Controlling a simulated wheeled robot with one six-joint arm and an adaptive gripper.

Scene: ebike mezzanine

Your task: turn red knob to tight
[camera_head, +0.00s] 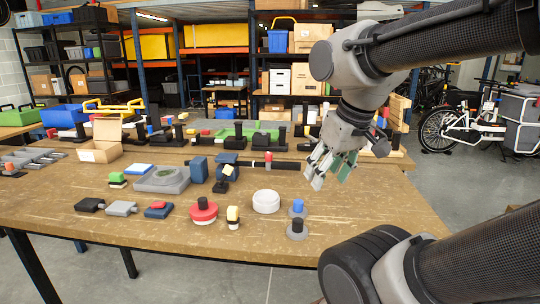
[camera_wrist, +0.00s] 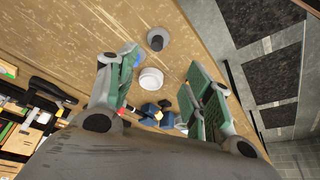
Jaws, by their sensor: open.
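A red round knob (camera_head: 203,214) with a black stem on top and a pale base sits near the front of the wooden table (camera_head: 130,235), left of centre. A smaller red-topped piece (camera_head: 268,156) stands farther back beside a dark bar. My gripper (camera_head: 332,172) is open and empty above the table, to the right of and apart from both red pieces. In the wrist view, my gripper's fingers (camera_wrist: 167,70) are spread wide. A small red bit shows beside the left finger there; I cannot tell which piece it is. No label for tight is readable.
A white round disc (camera_head: 266,201) and grey bases with blue and black stems (camera_head: 297,230) stand right of the red knob. A yellow-topped piece (camera_head: 233,217) stands close to it. Small blocks lie to the left. A cardboard box (camera_head: 100,150) stands behind.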

